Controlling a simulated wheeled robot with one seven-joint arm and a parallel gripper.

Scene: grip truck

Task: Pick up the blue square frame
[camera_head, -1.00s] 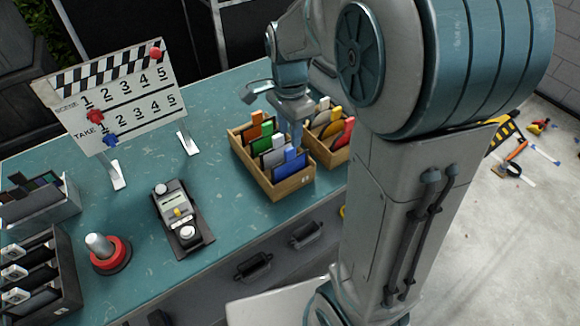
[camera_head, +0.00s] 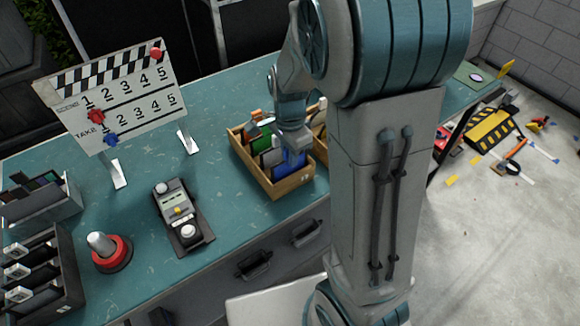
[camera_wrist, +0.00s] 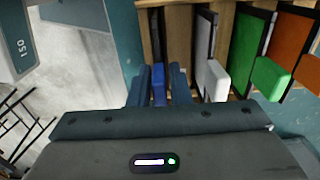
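The blue square frame (camera_head: 293,160) stands upright in the near end of a wooden box on the teal bench. In the wrist view its blue tab (camera_wrist: 158,84) lies between the two fingers of my gripper (camera_wrist: 160,82). The fingers are apart, one on each side of the tab, with a narrow gap visible on the right side. In the head view my gripper (camera_head: 294,148) is down at the box, and my wrist partly hides the frame.
White (camera_wrist: 212,80), green (camera_wrist: 262,75) and orange (camera_wrist: 296,70) frames stand beside it in the same wooden box (camera_head: 280,190). A second box (camera_head: 320,150) stands just right, mostly hidden by my arm. A clapperboard (camera_head: 115,95) and a grey device (camera_head: 180,212) stand to the left.

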